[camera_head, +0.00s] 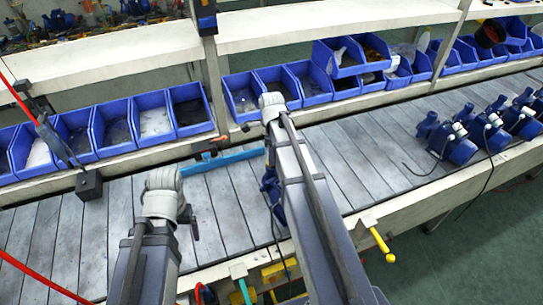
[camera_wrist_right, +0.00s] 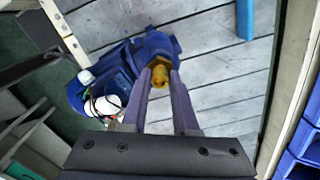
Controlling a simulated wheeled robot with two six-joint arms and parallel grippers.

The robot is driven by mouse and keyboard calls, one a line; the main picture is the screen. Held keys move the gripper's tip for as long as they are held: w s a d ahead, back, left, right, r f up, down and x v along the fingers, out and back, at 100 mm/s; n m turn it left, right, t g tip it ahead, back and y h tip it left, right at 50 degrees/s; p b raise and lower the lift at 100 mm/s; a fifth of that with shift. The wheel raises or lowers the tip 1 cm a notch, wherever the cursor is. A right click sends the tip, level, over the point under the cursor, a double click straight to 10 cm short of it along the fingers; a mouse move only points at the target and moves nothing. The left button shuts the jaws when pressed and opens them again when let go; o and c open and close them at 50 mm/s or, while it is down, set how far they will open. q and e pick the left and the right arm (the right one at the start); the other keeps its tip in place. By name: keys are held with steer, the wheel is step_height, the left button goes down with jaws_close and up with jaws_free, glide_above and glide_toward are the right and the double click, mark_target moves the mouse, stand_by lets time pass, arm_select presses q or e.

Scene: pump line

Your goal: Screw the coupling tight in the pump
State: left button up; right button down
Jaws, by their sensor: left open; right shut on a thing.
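The blue pump (camera_wrist_right: 125,75) lies on the slatted bench in the right wrist view. In the head view only part of the pump (camera_head: 268,186) shows, because my right arm covers the rest. The brass-yellow coupling (camera_wrist_right: 160,74) sits at the pump's blue end piece. My right gripper (camera_wrist_right: 160,86) is shut on the coupling, one finger on each side. How deep the coupling sits is hidden. My left gripper (camera_head: 188,220) is open over the bench, left of and apart from the pump, partly hidden by its own wrist.
Blue bins (camera_head: 120,125) line the back of the bench. A light blue bar (camera_head: 222,159) lies near them. More blue pumps (camera_head: 458,146) with cables stand at the right. A yellow handle (camera_head: 381,243) sticks out from the front edge. Bench slats (camera_head: 345,150) right of my right arm are clear.

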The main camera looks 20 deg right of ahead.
steer(key=c, duration=0.8)
jaws_free()
steer(key=shift+o, duration=0.2)
steer(key=shift+n, duration=1.8)
steer(key=shift+n, duration=1.7)
steer(key=shift+n, duration=1.7)
